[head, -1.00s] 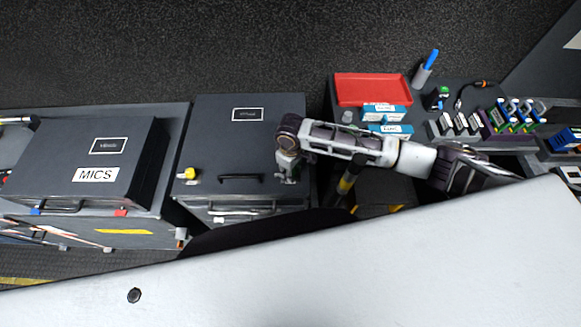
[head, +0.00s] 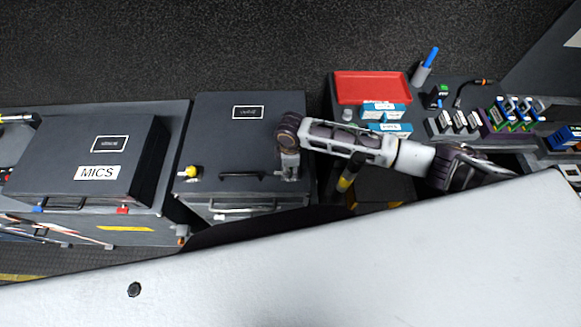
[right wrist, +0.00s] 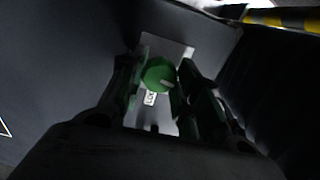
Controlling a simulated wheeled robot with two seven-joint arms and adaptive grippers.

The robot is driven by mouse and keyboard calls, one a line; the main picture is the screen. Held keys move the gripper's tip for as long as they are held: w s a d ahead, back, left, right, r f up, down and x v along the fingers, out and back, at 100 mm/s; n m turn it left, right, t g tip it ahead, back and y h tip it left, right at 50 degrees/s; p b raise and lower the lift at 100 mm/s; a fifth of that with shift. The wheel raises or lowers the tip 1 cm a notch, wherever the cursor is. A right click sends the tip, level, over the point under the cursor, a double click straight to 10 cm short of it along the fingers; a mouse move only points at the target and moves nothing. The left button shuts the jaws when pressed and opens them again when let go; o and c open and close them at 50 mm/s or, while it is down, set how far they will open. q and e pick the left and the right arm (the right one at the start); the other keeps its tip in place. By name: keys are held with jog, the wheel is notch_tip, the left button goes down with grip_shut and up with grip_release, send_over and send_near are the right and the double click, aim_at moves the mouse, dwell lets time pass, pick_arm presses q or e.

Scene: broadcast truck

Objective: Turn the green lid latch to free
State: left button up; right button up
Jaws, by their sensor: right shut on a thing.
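The green lid latch (right wrist: 158,76) shows in the right wrist view as a round green knob on a pale plate (right wrist: 178,52), with a small white label below it. My right gripper (right wrist: 160,88) has its fingers on both sides of the knob and is shut on it. In the head view my right gripper (head: 289,168) points down at the front right corner of the dark case (head: 213,130), and it hides the latch there. A yellow knob (head: 191,172) is at the case's front left corner, with a black handle (head: 241,175) between. My left gripper is out of view.
A dark MICS case (head: 135,150) stands to the left. A red tray (head: 372,88), blue boxes (head: 390,128), a pen cup (head: 421,75) and several small devices are on the right-hand bench. A large pale surface (head: 350,270) fills the foreground.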

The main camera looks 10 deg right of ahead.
aim_at(291, 169)
jog(key=shift+n, duration=0.3)
jog(key=o, duration=1.1)
jog(key=shift+c, duration=0.2)
notch_tip(291, 169, up, 12)
jog(key=shift+d, duration=0.15)
dwell(0.8)
